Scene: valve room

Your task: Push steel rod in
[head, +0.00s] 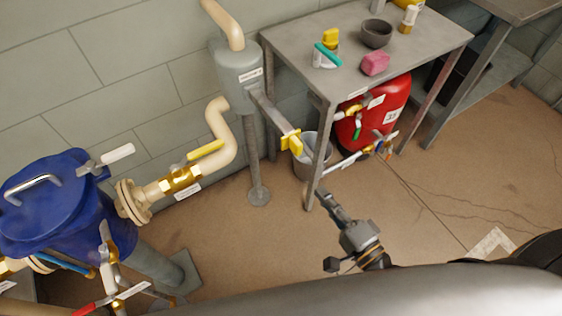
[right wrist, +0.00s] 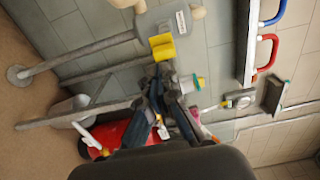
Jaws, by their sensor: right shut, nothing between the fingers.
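A grey steel rod (head: 266,108) sticks out of the grey cylindrical vessel (head: 238,65) on the wall side, slanting down to the right. A yellow block (head: 291,142) sits near its outer end; the block also shows in the right wrist view (right wrist: 162,47). My right gripper (head: 325,193) is shut and empty, beside the table's front leg, below and to the right of the rod's outer end and apart from it in the head view. In the right wrist view its fingers (right wrist: 157,82) point toward the yellow block. My left gripper is not in view.
A metal table (head: 285,48) holds a bowl, a pink sponge and bottles; its front leg (head: 319,155) stands close to my right gripper. A bucket (head: 303,165) and red tank (head: 385,105) stand under it. A blue tank (head: 60,205) with pipes is at left.

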